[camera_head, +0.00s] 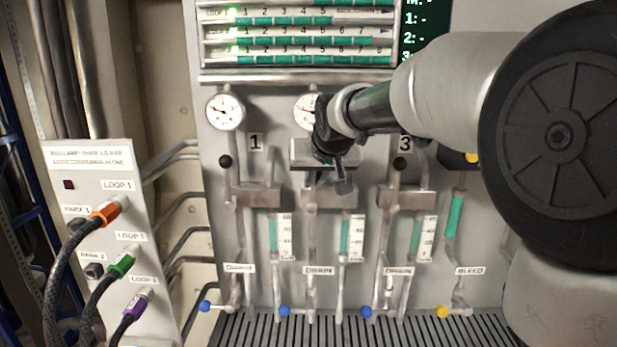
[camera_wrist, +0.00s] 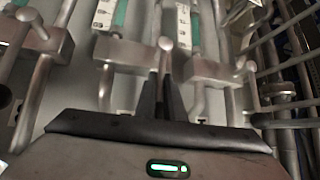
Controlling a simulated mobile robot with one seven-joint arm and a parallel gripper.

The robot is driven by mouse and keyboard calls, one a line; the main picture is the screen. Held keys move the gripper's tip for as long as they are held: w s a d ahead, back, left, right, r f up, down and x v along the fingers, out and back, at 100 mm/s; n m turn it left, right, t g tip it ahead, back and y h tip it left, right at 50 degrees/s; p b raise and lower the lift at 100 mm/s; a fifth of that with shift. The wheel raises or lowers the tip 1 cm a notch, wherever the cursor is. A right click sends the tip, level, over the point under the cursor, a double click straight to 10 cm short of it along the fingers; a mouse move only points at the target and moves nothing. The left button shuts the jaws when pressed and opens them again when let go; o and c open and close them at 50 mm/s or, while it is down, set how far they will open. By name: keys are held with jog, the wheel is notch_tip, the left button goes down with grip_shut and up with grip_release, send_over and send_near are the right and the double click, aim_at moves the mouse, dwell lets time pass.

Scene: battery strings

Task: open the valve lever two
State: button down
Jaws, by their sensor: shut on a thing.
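My gripper (camera_head: 343,186) is in front of the middle valve in the head view, between the labels 1 and 3. Its dark fingers (camera_wrist: 161,98) show in the wrist view, shut on valve lever two (camera_wrist: 164,62), a thin grey rod with a rounded end. In the head view my gripper and wrist hide most of this lever and the label 2. The valve block two (camera_head: 330,197) shows partly behind the fingers. How far the lever is turned cannot be told.
Blue drain knobs (camera_head: 284,311) and a yellow bleed knob (camera_head: 442,311) sit lower down. A box with plugged cables (camera_head: 107,212) stands at the left.

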jog(key=shift+a+h, duration=0.25)
jog(key=shift+h, duration=0.05)
jog(key=shift+r, duration=0.1)
jog(key=c, duration=1.9)
grip_release()
jog(key=shift+o, duration=0.2)
